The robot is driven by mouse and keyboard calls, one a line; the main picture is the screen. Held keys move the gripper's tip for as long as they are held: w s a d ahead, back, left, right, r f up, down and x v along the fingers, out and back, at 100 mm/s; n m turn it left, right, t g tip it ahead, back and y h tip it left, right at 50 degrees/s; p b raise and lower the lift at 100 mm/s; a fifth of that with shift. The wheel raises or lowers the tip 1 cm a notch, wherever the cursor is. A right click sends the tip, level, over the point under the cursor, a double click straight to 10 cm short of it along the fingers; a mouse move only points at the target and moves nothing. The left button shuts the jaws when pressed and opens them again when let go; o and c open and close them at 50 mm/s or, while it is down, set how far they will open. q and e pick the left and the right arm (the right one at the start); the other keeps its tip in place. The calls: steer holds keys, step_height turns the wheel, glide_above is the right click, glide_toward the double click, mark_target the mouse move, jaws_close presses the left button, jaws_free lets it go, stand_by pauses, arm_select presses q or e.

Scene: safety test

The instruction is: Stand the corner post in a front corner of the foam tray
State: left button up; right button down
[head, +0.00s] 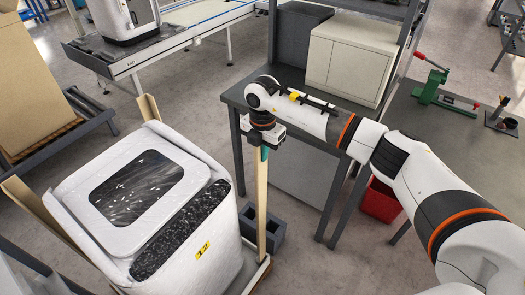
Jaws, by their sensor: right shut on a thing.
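A long beige corner post (261,205) stands roughly upright to the right of a white top-loading washer (150,200). My right gripper (264,152) is shut on its upper end. The post's foot is low, by the visible edge of the foam tray (257,276) under the washer; I cannot tell whether it sits in the tray corner or just above it. Two other beige posts stand at the washer, one at the left (42,212) and one at the back (148,108). Most of the tray is hidden by the washer. My left gripper is out of view.
Grey hollow blocks (247,225) are on the floor beside the post. A red bin (381,201) is under the bench. A conveyor (195,28) runs at the back.

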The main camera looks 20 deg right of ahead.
mark_target(263, 166)
steer(key=shift+f+b, duration=2)
steer(key=shift+f, duration=1)
stand_by(3.1)
stand_by(0.4)
steer(key=c, duration=1.5)
jaws_free()
steer(key=shift+o, duration=0.2)
steer(key=shift+o, duration=1.3)
steer(key=shift+r, duration=0.15)
step_height(263, 166, up, 7)
steer(key=p, duration=0.5)
